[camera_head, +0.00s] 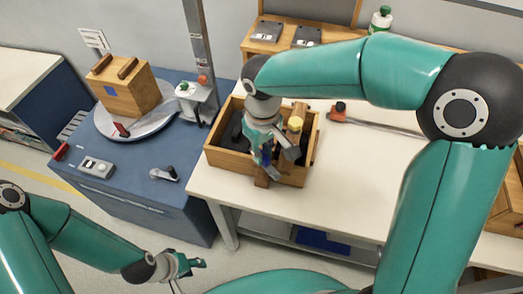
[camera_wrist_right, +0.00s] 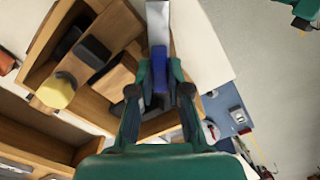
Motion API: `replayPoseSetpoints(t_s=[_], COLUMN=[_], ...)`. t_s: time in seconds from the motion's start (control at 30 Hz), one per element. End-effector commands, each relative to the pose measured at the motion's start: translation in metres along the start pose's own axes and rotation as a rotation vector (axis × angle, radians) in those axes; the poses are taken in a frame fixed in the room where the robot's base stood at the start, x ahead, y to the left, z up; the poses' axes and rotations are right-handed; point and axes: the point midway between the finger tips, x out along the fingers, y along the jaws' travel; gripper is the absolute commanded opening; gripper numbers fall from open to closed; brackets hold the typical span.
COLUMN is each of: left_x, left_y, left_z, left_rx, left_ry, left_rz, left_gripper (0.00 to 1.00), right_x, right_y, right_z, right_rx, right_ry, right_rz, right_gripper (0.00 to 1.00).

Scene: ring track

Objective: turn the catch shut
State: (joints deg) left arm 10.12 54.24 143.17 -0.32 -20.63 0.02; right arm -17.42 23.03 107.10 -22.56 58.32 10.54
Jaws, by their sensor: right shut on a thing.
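I cannot tell for certain which part is the catch. A small lever with a black knob (camera_head: 165,174) stands on the blue bench (camera_head: 130,185), and a red-ended lever (camera_head: 121,129) lies at the turntable's front edge. My right gripper (camera_head: 264,160) is at the wooden tray (camera_head: 225,160) on the white table, away from both. It is shut on a grey bar with a blue part (camera_wrist_right: 160,78), seen between its fingers in the right wrist view. My left gripper (camera_head: 190,264) hangs over the floor, apart from everything; its opening is too small to read.
A wooden box (camera_head: 128,90) with two brown handles sits on the round grey turntable (camera_head: 165,116). A grey post (camera_head: 197,40) rises behind it. The tray holds wooden pieces and a yellow-topped part (camera_head: 295,124). The table right of the tray is mostly clear.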

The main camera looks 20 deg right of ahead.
Motion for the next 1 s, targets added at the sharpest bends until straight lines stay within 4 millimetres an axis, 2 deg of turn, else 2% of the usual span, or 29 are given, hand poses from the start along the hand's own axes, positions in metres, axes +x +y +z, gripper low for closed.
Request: replayPoseSetpoints(t_s=[0.5,0.73,1.0], left_x=[-0.0049,-0.0063,-0.0069], left_y=[0.0018,0.0023,0.0025], left_z=[0.0,0.0,0.0], left_rx=[0.0,0.0,0.0], left_ry=[0.0,0.0,0.0], left_rz=[0.0,0.0,0.0], left_gripper=[0.4,0.4,0.4], right_x=[-0.0024,-0.0025,-0.0026], right_y=[0.0012,0.0015,0.0017], right_z=[-0.0023,-0.0027,-0.0031], right_rx=[-0.455,-0.577,-0.634], right_ry=[0.009,0.011,0.012], right_rz=[0.004,0.006,0.007], right_gripper=[0.0,0.0,0.0])
